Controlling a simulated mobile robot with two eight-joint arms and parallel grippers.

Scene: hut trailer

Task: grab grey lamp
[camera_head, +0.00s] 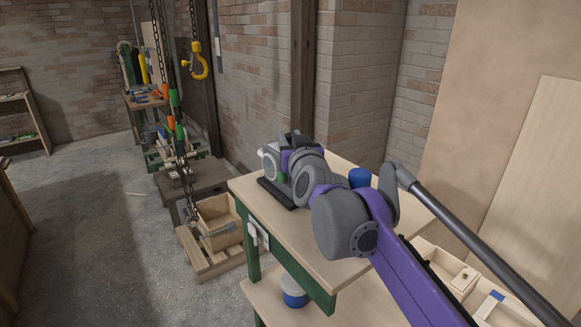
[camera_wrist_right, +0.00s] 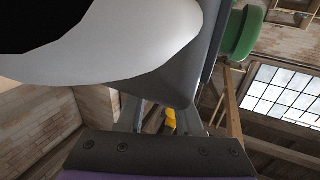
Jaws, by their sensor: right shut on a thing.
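The grey lamp (camera_wrist_right: 178,78) fills the upper left of the right wrist view, very close, with a pale curved surface and a black area at its edge. My right gripper (camera_wrist_right: 164,112) is shut on it; its fingertips are partly hidden behind the lamp. In the head view my right gripper (camera_head: 285,150) is over the far left end of the workbench, and a small pale round part (camera_head: 268,163) shows beside it, probably the lamp. My own wrist hides most of the lamp there. My left gripper is not in view.
The green-legged workbench (camera_head: 345,255) has a light wooden top. A blue cylinder (camera_head: 360,177) stands on it near my forearm. A yellow hook (camera_head: 196,62) hangs on a chain behind. Open floor (camera_head: 100,230) lies further left.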

